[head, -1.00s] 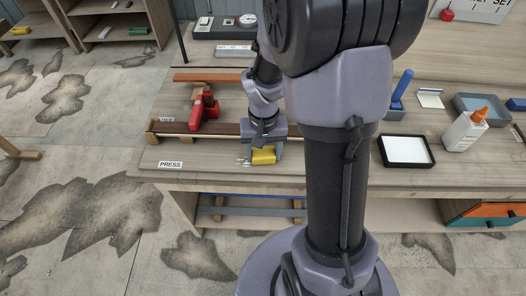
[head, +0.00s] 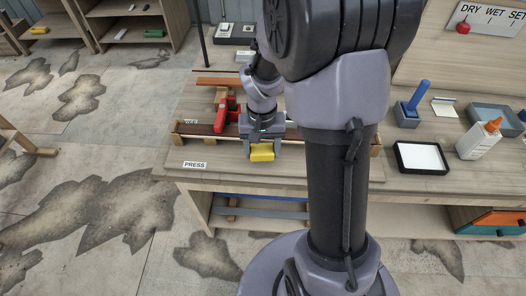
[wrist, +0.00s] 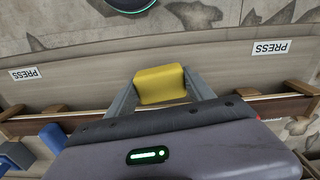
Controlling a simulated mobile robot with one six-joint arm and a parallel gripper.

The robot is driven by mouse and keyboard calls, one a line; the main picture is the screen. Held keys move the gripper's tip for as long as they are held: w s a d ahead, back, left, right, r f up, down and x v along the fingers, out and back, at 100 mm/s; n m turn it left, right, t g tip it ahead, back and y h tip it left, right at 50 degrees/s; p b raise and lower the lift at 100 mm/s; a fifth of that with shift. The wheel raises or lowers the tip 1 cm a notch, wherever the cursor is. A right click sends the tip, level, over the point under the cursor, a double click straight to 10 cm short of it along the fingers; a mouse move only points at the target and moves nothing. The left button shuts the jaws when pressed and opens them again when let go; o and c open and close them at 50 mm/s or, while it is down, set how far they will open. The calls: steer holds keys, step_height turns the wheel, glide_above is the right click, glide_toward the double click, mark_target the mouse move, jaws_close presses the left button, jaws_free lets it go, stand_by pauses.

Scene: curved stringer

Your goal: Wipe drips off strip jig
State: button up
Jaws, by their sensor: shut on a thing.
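My gripper (head: 262,150) is shut on a yellow block, which looks like a sponge (head: 262,154). In the wrist view, the sponge (wrist: 160,85) sits between the two fingers of my gripper (wrist: 161,88). The strip jig (head: 195,131) is a long wooden rail with a dark strip and end blocks, lying along the bench's front. My gripper is over its middle, with the sponge at its front side. I cannot tell if the sponge touches the jig. The jig (wrist: 35,123) also crosses the wrist view, partly hidden by my gripper. No drips can be made out.
A red clamp (head: 222,117) stands just left of my gripper. A PRESS label (head: 194,164) marks the bench's front left. To the right are a black-rimmed white tray (head: 421,158), a glue bottle (head: 480,139) and a blue-handled tool (head: 418,97).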

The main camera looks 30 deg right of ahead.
steer(key=shift+w+a+r+p, duration=0.15)
steer(key=shift+r+p, duration=0.45)
steer(key=shift+r, duration=0.35)
steer(key=shift+r+p, duration=1.3)
steer(key=shift+r, duration=0.25)
